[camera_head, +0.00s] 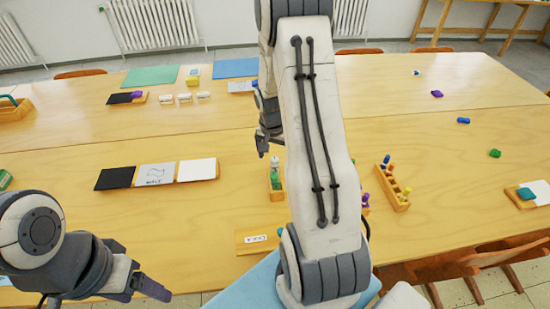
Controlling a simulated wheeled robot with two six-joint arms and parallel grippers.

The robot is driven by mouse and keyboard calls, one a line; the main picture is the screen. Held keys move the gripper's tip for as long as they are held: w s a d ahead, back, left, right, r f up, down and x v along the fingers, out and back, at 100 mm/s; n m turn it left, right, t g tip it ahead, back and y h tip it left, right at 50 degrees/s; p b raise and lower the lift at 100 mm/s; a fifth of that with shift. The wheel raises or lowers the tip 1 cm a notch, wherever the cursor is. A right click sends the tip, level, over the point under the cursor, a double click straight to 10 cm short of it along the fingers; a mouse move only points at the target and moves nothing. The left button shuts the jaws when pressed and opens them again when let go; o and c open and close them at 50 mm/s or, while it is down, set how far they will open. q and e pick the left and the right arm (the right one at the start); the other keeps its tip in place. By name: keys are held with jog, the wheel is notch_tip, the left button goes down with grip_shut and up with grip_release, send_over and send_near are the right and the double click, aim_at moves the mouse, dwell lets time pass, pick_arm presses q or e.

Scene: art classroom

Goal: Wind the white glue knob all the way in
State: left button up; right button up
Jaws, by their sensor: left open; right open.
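A small green glue container with a white top (275,163) stands upright in a small wooden holder (277,195) near the middle of the table. I take the white top to be the knob, but it is too small to see how far in it sits. My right gripper (266,140) hangs just above and slightly left of it, apart from it. It is open, with its fingers partly hidden by my arm. My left gripper (140,272) is open and empty at the lower left, far from the glue.
A row of black, grey and white cards (157,174) lies left of the glue. A wooden rack (393,186) with colored pegs stands to the right. A labelled wooden block (257,239) lies in front. Green (151,75) and blue (235,67) sheets lie at the back.

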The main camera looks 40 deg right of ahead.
jog(key=shift+r+p, duration=2.4)
jog(key=shift+r, duration=0.65)
jog(key=s+a+r+n, duration=0.1)
jog(key=a+r+n, duration=0.2)
jog(key=a, duration=0.4)
jog(key=s+a+r+n+y, duration=0.1)
jog(key=a+r+n, duration=0.25)
jog(key=a, duration=0.45)
jog(key=s+a+r+n, duration=0.1)
jog(key=a+r+n, duration=0.15)
jog(key=a, duration=0.45)
jog(key=s+a+r+n, duration=0.3)
jog(key=s+a+n, duration=0.2)
jog(key=s, duration=0.4)
jog(key=s+a+r+n+y, duration=0.1)
jog(key=s+a+r+n, duration=0.2)
jog(key=s+a+n, duration=0.2)
jog(key=s+a, duration=0.2)
jog(key=s, duration=0.2)
jog(key=shift+g, duration=0.4)
